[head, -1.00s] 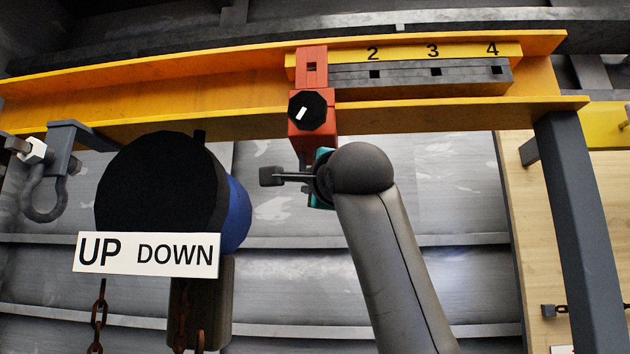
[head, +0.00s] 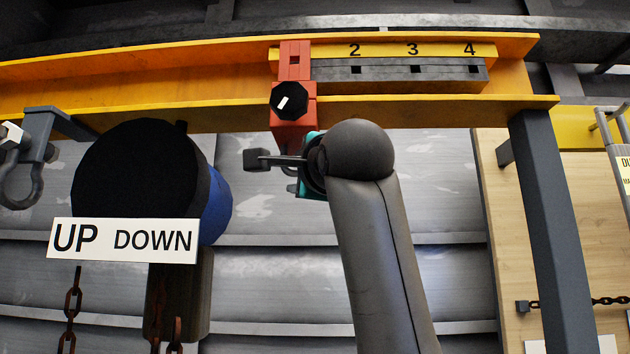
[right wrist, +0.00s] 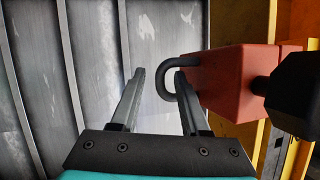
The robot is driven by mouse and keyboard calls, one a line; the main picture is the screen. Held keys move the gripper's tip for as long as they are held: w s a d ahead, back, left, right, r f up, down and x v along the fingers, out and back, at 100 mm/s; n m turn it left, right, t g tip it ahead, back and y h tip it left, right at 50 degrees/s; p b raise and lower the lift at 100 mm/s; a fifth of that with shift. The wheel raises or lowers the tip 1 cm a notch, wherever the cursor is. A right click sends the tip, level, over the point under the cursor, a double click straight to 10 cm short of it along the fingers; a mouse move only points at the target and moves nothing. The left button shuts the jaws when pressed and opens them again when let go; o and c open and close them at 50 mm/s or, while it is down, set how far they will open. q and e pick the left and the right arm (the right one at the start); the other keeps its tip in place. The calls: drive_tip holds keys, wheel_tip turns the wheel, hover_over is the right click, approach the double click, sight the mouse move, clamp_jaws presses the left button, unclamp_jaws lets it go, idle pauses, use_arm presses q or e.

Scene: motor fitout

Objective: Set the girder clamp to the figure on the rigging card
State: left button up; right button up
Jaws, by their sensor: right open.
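The red girder clamp (head: 294,85) sits on the orange girder (head: 180,75), left of the figure 2 on the yellow scale strip (head: 385,51). The strip shows 2, 3 and 4 above a grey bar with square holes. A black knob (head: 289,101) with a white mark is on the clamp's front. Contact is unclear. No readable rigging card shows.
A black and blue hoist (head: 140,185) with an UP DOWN plate (head: 122,241) and chains hangs left of my right arm. A shackle (head: 22,180) hangs further left. A grey post (head: 555,230) stands right. A partly cut-off label (head: 625,172) shows at the right edge.

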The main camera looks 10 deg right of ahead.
drive_tip(key=b+v, duration=0.3)
drive_tip(key=v, duration=0.8)
drive_tip(key=shift+b, duration=0.3)
drive_tip(key=shift+w, duration=0.2)
